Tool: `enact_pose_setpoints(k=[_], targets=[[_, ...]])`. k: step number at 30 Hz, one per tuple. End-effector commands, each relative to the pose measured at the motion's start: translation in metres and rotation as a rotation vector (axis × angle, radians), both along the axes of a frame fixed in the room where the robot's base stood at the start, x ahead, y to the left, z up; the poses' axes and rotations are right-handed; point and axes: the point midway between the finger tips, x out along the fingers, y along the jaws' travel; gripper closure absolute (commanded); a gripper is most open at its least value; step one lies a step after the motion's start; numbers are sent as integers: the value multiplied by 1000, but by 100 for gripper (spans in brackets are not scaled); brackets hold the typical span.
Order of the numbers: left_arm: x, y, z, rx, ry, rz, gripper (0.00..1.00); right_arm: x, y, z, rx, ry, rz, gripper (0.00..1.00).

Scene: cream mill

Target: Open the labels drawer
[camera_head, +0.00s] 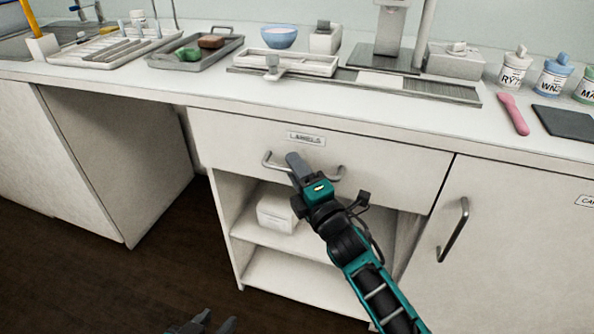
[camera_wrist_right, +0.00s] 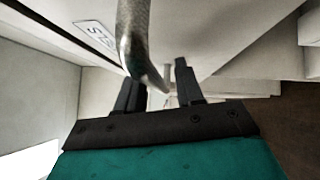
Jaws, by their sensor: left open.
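The labels drawer (camera_head: 400,165) is a wide white front under the counter, shut flush, with a small label plate (camera_head: 306,138) and a metal bar handle (camera_head: 270,163). My right gripper (camera_head: 296,165) is at the middle of the handle and hides part of it. In the right wrist view the jaws (camera_wrist_right: 160,78) are apart, and the handle (camera_wrist_right: 138,35) runs down close to the left finger and towards the gap. I cannot tell whether they touch. My left gripper (camera_head: 218,320) is open and empty, low at the bottom edge, away from the drawer.
Below the drawer is an open shelf with a white box (camera_head: 277,212). A cupboard door with a vertical handle (camera_head: 454,230) is at right. The counter above holds trays, a blue bowl (camera_head: 279,36), jars and a pink tool (camera_head: 514,114). Floor at left is clear.

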Motion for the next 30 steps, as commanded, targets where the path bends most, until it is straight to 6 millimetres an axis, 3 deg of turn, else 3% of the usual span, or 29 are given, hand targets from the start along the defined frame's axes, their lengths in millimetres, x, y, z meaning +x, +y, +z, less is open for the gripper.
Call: enact_pose_setpoints(k=[12,30], targets=[[1,1,1,5,-3,-2,57,0,0,0,0,0,0,100],[3,-1,3,-3,-5,3,57,0,-2,0,0,0,0,100]])
